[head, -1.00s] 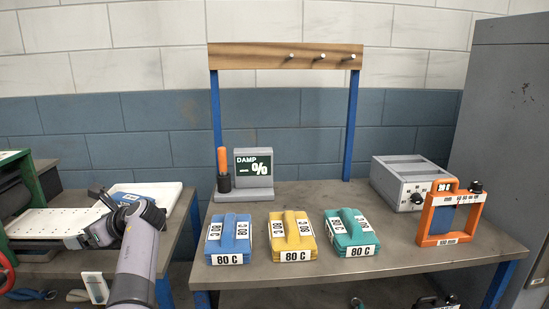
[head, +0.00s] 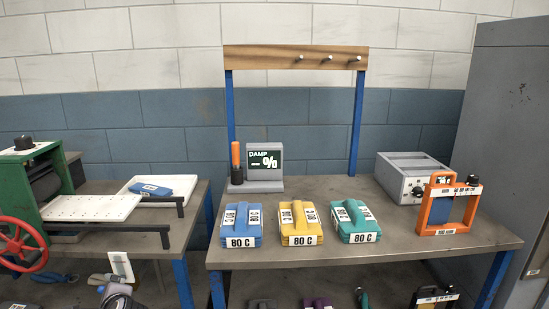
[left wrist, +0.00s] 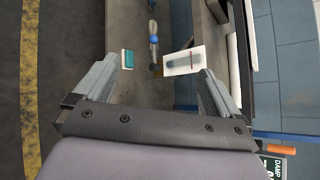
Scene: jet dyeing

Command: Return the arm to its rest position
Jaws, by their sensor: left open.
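My left gripper (left wrist: 160,80) shows in the left wrist view, its two grey fingers apart with nothing between them. Beyond the fingers are the floor and shelf area, with a teal block (left wrist: 128,59) and a white card (left wrist: 184,60) farther off. In the head view the left gripper cannot be made out; dark and grey parts at the lower left edge may be my arm. My right gripper is in neither view.
Blue (head: 241,225), yellow (head: 300,223) and teal (head: 354,221) "80 C" blocks stand on the right bench (head: 420,261). A green machine with a red handwheel (head: 20,244) stands left.

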